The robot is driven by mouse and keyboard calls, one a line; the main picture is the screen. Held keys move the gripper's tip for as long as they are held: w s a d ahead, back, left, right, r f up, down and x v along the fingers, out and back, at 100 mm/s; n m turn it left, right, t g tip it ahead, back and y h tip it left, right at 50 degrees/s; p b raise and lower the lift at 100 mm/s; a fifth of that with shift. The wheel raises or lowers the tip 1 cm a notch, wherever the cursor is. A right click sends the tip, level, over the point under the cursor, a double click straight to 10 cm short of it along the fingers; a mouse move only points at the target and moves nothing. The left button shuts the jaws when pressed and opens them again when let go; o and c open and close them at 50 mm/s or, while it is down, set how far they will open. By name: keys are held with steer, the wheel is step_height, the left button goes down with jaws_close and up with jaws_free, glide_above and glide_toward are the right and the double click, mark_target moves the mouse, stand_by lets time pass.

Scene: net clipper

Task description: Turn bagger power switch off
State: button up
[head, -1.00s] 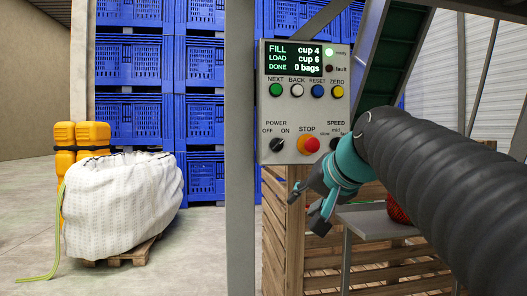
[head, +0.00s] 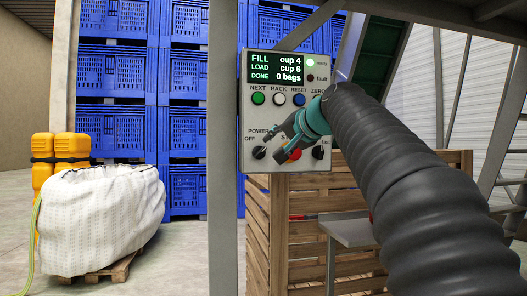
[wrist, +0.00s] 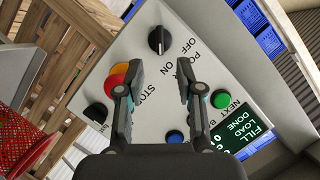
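The power switch (head: 259,152) is a round black knob low on the left of the grey control panel (head: 249,122). In the wrist view the knob (wrist: 160,39) shows whole, its white mark pointing toward the ON label. My gripper (head: 275,147) is in front of the lower panel, just right of the knob in the head view. In the wrist view its two fingers (wrist: 160,68) are apart with nothing between them, and the knob appears beyond their tips. I cannot tell the exact gap to the panel; no contact with the knob shows.
The red stop button (wrist: 118,80) with its yellow ring is beside one finger. The black speed knob (wrist: 96,114), green button (wrist: 221,99) and blue button (wrist: 174,137) are nearby. A grey post (head: 222,150) stands left of the panel; a wooden crate (head: 262,225) is below.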

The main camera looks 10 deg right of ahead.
mark_target(262, 152)
steer(key=x, duration=0.7)
jaws_close()
